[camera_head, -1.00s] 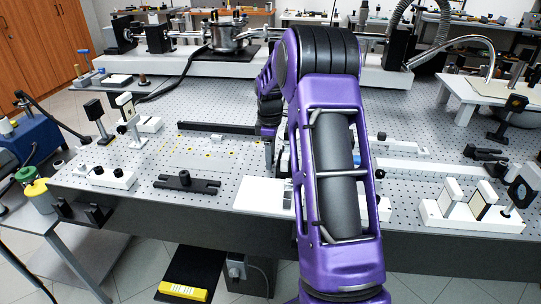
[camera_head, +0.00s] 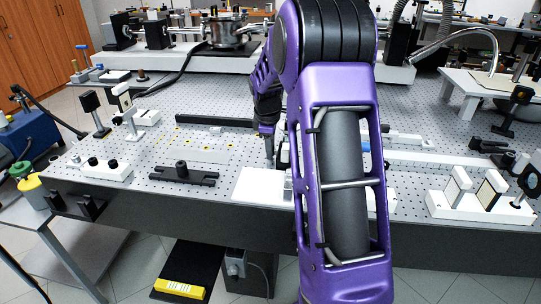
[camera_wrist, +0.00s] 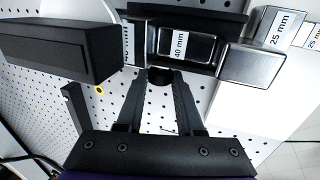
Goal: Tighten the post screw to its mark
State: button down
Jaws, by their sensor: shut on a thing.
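The tips are at the near edge of a metal block labelled 40 mm (camera_wrist: 187,47), seated in a black holder. In the head view my gripper (camera_head: 269,152) is low over the bench, left of my large purple arm link. I cannot make out the post screw or its mark in either view.
A black bar block (camera_wrist: 58,50) stands close at the left in the wrist view. A block labelled 25 mm (camera_wrist: 281,30) is at the right. The perforated bench (camera_head: 225,150) holds a black clamp (camera_head: 183,174) and a white optics block (camera_head: 480,205).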

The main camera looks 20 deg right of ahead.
jog(key=shift+t, duration=0.3)
jog(key=c, duration=0.5)
grip_release()
jog(key=shift+c, duration=0.2)
jog(key=p+v, duration=0.2)
jog(key=v, duration=1.5)
jog(key=shift+a+r, duration=0.2)
jog(key=shift+a, duration=0.1)
